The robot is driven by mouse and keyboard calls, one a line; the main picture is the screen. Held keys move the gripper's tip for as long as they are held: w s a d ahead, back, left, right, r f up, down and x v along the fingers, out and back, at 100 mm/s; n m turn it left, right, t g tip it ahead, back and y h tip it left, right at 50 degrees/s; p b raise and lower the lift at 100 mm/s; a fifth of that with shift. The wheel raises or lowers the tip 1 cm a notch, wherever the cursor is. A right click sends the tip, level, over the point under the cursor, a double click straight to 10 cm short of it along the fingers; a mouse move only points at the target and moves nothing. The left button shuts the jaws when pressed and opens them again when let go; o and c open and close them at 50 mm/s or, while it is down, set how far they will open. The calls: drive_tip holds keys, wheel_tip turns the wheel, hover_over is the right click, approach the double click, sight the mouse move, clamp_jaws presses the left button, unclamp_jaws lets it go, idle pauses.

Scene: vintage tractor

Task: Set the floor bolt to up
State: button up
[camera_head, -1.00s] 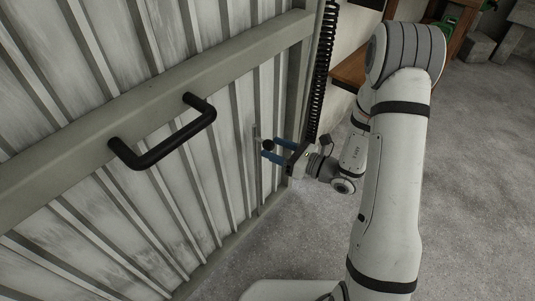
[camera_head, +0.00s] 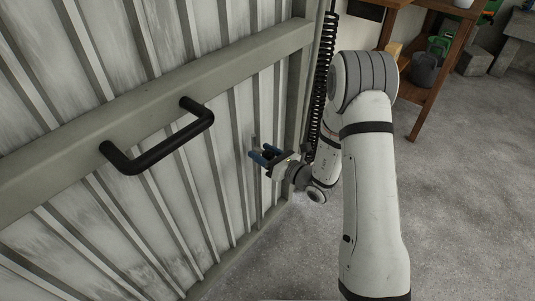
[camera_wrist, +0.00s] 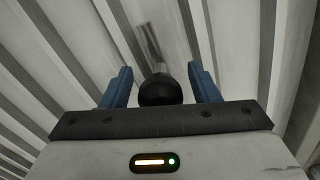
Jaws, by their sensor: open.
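The floor bolt shows in the wrist view as a round black knob (camera_wrist: 160,90) with a grey metal rod (camera_wrist: 148,42) beyond it on the door. The blue fingers of my gripper (camera_wrist: 160,87) are open, one on each side of the knob, with gaps visible on both sides. In the head view my gripper (camera_head: 264,157) is close to the corrugated door (camera_head: 225,175), near its right edge. There the fingers and gripper body largely hide the bolt, and I cannot tell its height setting.
A black bar handle (camera_head: 160,150) sticks out from the door's rail (camera_head: 75,137), left of my gripper. A black coiled hose (camera_head: 322,85) hangs at the door's right edge. A wooden shelf (camera_head: 435,95) stands at the back right. The grey floor (camera_head: 465,190) at right is clear.

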drive_tip(key=shift+r, duration=0.1)
clamp_jaws()
idle(0.5)
